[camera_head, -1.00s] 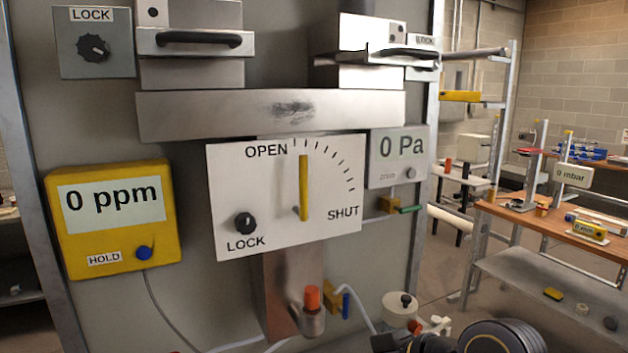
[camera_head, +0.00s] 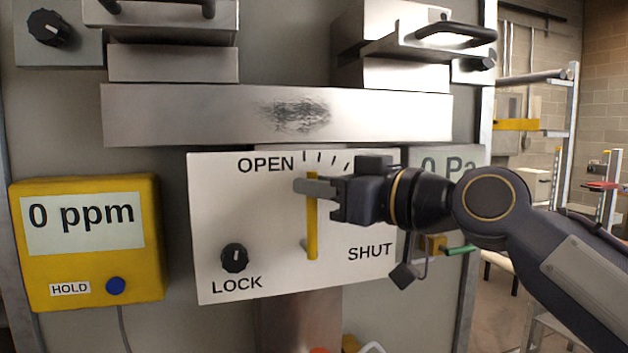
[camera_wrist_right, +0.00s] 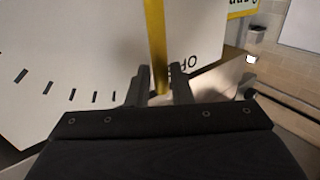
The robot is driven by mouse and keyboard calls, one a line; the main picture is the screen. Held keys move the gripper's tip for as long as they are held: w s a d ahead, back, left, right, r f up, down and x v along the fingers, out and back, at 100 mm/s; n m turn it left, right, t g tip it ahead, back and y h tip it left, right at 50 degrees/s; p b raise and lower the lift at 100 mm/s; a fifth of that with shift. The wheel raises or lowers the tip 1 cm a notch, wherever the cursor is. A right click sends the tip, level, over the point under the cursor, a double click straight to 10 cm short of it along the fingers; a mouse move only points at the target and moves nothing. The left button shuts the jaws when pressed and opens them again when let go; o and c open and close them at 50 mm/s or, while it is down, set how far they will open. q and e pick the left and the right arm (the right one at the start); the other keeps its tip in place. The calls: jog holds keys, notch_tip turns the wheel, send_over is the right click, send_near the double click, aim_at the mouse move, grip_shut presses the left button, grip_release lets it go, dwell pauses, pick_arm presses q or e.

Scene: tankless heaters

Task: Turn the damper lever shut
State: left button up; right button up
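The damper lever (camera_head: 312,225) is a yellow bar on a white plate (camera_head: 220,190) marked OPEN and SHUT. It stands upright, its top towards the OPEN end of the scale. In the right wrist view the yellow lever (camera_wrist_right: 156,40) runs between the two fingers of the gripper (camera_wrist_right: 158,80), with a gap on both sides. The gripper looks open around the lever, not clamped on it. My left gripper is not in view.
A black LOCK knob (camera_head: 234,257) sits at the plate's lower left. A yellow ppm meter (camera_head: 150,250) is at left. My right arm partly hides the Pa gauge (camera_head: 430,160). A metal duct bar (camera_head: 200,115) and handled dampers stand out above the plate.

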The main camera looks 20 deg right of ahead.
jog(key=shift+w+a, duration=0.4)
jog(key=shift+w, duration=0.1)
grip_shut()
jog(key=shift+f, duration=0.1)
